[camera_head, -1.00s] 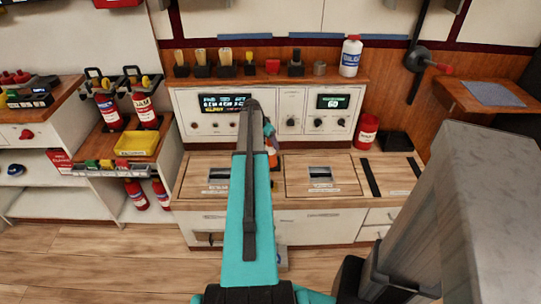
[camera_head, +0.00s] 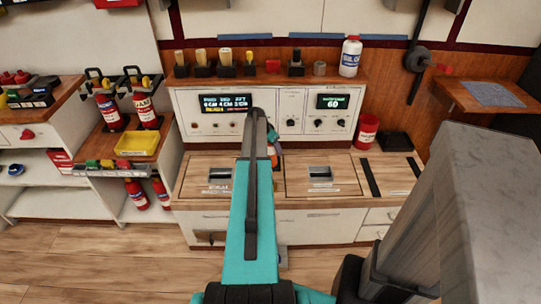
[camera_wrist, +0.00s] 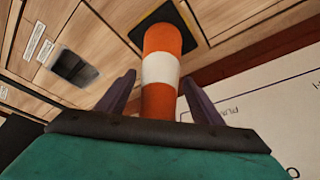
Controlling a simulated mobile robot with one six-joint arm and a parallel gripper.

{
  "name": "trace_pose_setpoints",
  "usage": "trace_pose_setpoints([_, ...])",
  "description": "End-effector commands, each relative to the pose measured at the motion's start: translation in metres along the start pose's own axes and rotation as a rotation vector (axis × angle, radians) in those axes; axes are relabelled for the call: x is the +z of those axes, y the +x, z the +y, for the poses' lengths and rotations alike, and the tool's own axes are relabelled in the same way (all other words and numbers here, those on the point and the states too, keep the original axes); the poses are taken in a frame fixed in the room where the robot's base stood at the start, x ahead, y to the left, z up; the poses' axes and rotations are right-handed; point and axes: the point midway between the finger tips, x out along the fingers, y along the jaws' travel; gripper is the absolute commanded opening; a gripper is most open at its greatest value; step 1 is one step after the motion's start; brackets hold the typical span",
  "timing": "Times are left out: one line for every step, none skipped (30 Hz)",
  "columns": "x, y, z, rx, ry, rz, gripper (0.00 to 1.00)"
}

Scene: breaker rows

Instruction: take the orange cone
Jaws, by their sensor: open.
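The orange cone (camera_wrist: 161,97), with one white band and a dark square base, stands on the wooden counter in the wrist view. Its body runs down between the two dark fingers of my gripper (camera_wrist: 158,77). The fingers are open, one on each side of it, with a gap visible on both sides. The near end of the cone is hidden behind the gripper body. In the head view my teal arm reaches to the counter and hides most or all of the cone.
The counter (camera_head: 345,184) has recessed handles in its top. Behind it is a white control panel (camera_head: 290,125) with displays and knobs. A red container (camera_head: 366,133) stands to the right. A yellow tray (camera_head: 137,145) and fire extinguishers (camera_head: 146,110) are at the left.

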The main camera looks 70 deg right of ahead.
Motion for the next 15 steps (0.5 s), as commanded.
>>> trace_pose_setpoints([-0.0001,-0.0001,0.0,0.0,0.0,0.0,0.61])
trace_pose_setpoints([-0.0001,-0.0001,0.0001,0.0,0.0,0.0,0.57])
trace_pose_setpoints([-0.0001,-0.0001,0.0001,0.0,0.0,0.0,0.5])
trace_pose_setpoints([-0.0001,-0.0001,0.0001,0.0,0.0,0.0,0.45])
trace_pose_setpoints([-0.0001,-0.0001,0.0001,0.0,0.0,0.0,0.4])
trace_pose_setpoints([-0.0001,-0.0001,0.0001,0.0,0.0,0.0,0.34])
trace_pose_setpoints([-0.0001,-0.0001,0.0001,0.0,0.0,0.0,0.28])
trace_pose_setpoints([-0.0001,-0.0001,0.0001,0.0,0.0,0.0,0.23])
trace_pose_setpoints([-0.0001,-0.0001,0.0001,0.0,0.0,0.0,0.17])
trace_pose_setpoints([-0.0001,-0.0001,0.0,0.0,0.0,0.0,0.12])
trace_pose_setpoints([-0.0006,-0.0006,-0.0001,0.0,0.0,0.001,0.08])
trace_pose_setpoints([-0.0006,-0.0006,-0.0001,-0.001,0.0,0.001,0.08])
trace_pose_setpoints([-0.0006,-0.0006,-0.0001,-0.001,0.0,0.001,0.08])
trace_pose_setpoints([-0.0006,-0.0006,-0.0001,-0.001,0.0,0.001,0.08])
trace_pose_setpoints([-0.0006,-0.0005,0.0,-0.001,0.0,0.001,0.08])
